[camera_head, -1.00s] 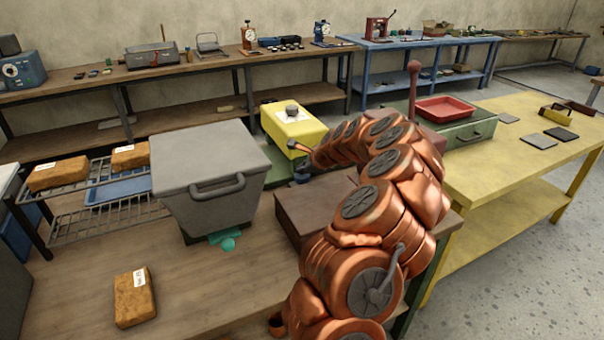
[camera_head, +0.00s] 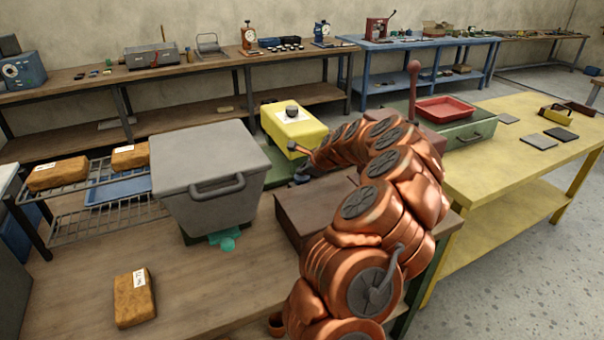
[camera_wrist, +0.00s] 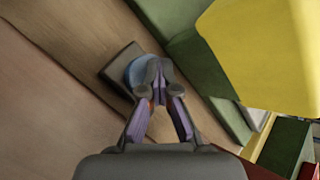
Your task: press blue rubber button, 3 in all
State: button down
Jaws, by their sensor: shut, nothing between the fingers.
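The blue round button (camera_wrist: 137,70) shows in the wrist view on a dark square base, on the wooden bench top beside a green strip. My gripper (camera_wrist: 157,72) is shut and empty, its fingertips over the right part of the button and hiding some of it. I cannot tell whether the fingertips touch the button or hover just above it. In the head view my gripper (camera_head: 302,172) is small and low at the end of my copper arm, just in front of the yellow-topped machine (camera_head: 294,127). The button cannot be made out clearly there.
A grey lidded bin (camera_head: 208,172) stands left of my gripper, and a brown box (camera_head: 300,212) lies close in front under my arm. The yellow machine rises close behind. An orange-brown package (camera_head: 134,298) lies on the bench's open front left part.

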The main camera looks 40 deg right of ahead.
aim_at(303, 177)
jog(key=shift+r+p, duration=0.85)
jog(key=shift+r, duration=0.45)
notch_tip(303, 177, up, 5)
jog(key=p, duration=0.3)
dwell(0.7)
